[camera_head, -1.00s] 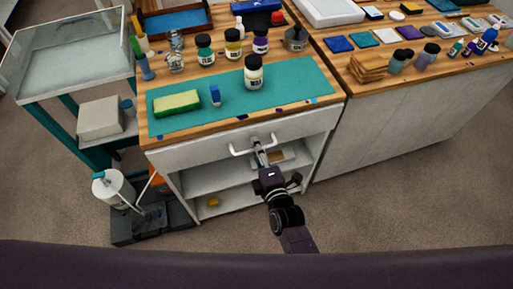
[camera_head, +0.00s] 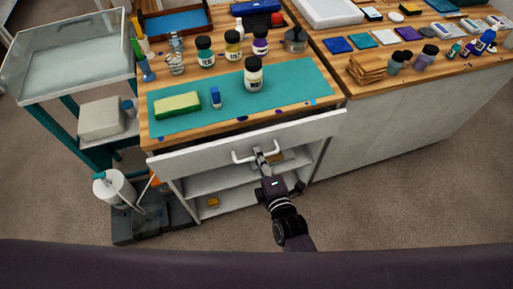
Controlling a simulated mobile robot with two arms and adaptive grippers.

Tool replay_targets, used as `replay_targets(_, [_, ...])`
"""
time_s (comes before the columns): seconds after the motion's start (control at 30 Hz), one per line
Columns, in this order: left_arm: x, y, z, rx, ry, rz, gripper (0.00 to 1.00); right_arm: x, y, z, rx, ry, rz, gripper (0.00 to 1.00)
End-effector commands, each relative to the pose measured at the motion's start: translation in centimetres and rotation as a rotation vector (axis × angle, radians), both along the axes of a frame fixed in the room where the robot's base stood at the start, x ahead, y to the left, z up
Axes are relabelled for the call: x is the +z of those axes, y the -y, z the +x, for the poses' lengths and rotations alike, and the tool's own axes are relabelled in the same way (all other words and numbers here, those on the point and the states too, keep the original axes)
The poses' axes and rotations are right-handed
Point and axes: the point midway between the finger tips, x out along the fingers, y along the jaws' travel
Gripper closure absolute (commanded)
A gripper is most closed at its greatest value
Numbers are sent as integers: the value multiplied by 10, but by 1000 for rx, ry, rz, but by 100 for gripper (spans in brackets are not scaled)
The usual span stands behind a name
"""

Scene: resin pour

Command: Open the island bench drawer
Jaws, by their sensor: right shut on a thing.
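The white island bench drawer (camera_head: 200,158) is under the wooden bench top, in the middle of the view. Its front stands a little out from the bench, with a thin gap showing along its top edge. The pale bar handle (camera_head: 239,155) is at the middle of the front. My right gripper (camera_head: 260,158) reaches up from below and is shut on the handle. The inside of the drawer is hidden from this angle. My left gripper is not in view.
On the bench top, a teal mat (camera_head: 300,90) holds a yellow-green sponge (camera_head: 177,104), a small blue bottle (camera_head: 216,97) and a black-capped jar (camera_head: 253,76). Open shelves (camera_head: 215,181) lie below the drawer. A teal-framed cart (camera_head: 75,147) stands left. The floor at right (camera_head: 400,200) is clear.

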Motion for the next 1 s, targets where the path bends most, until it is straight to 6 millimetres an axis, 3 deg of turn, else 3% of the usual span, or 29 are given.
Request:
replay_targets(0.2, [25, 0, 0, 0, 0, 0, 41, 1, 16, -51, 2, -10, -4, 100])
replay_targets(0.6, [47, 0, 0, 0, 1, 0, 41, 0, 43, -135, 2, -8, -1, 100])
replay_targets(0.8, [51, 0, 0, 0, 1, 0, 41, -1, 50, -157, 1, -6, -1, 100])
replay_targets(1.0, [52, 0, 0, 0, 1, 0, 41, -1, 53, -166, 1, -4, 0, 100])
